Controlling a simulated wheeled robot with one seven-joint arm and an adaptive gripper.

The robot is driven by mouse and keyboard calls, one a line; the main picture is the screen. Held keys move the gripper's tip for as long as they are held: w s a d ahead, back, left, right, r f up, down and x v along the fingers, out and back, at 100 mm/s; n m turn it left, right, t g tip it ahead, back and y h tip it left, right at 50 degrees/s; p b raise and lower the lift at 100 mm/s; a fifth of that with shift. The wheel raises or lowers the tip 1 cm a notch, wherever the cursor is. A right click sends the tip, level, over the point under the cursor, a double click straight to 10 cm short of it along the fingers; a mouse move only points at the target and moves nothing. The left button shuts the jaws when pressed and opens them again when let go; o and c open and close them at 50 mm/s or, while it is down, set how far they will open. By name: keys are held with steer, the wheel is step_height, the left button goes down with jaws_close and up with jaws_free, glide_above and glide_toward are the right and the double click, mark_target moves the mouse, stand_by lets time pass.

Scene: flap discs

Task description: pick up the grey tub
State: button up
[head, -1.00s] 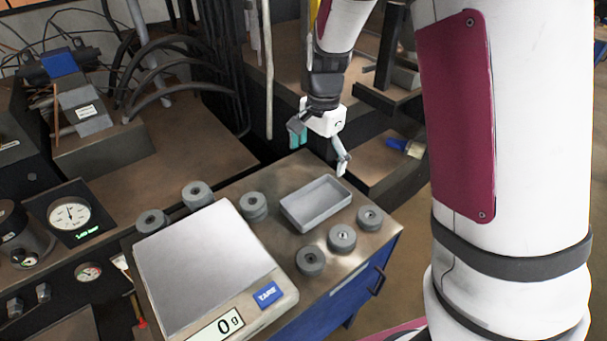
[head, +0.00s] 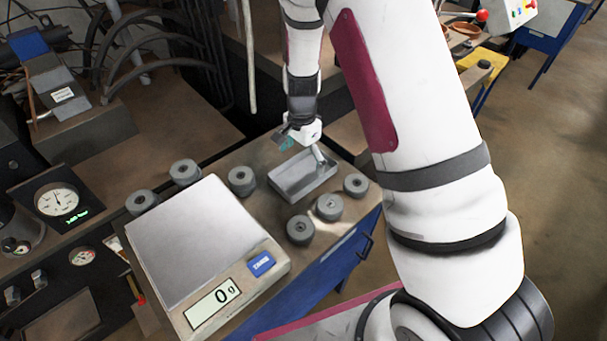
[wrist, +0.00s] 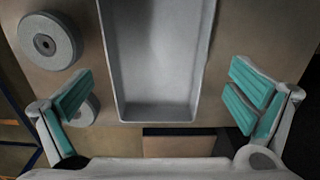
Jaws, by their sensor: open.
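The grey tub (head: 291,187) is a shallow rectangular open tray on the bench top, to the right of the scale, and looks empty. In the wrist view the tub (wrist: 158,112) lies upright, with its near end between and just ahead of my fingers. My gripper (head: 303,144) is open and sits at the far end of the tub in the head view. In the wrist view my gripper (wrist: 160,100) shows teal pads wide apart, one on each side of the tub, not touching it.
Grey flap discs (head: 328,207) stand around the tub, several in all. One disc (wrist: 48,41) lies left of the tub in the wrist view, and another (wrist: 84,108) is partly behind the left finger. A scale (head: 195,240) reading 0 g stands to the left.

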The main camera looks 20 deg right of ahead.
mark_target(303, 176)
steer(key=shift+s+f+p, duration=0.15)
steer(key=shift+f+p, duration=0.25)
steer(key=shift+f, duration=1.75)
steer(key=c, duration=1.1)
steer(key=shift+o, duration=0.2)
steer(key=shift+r, duration=0.1)
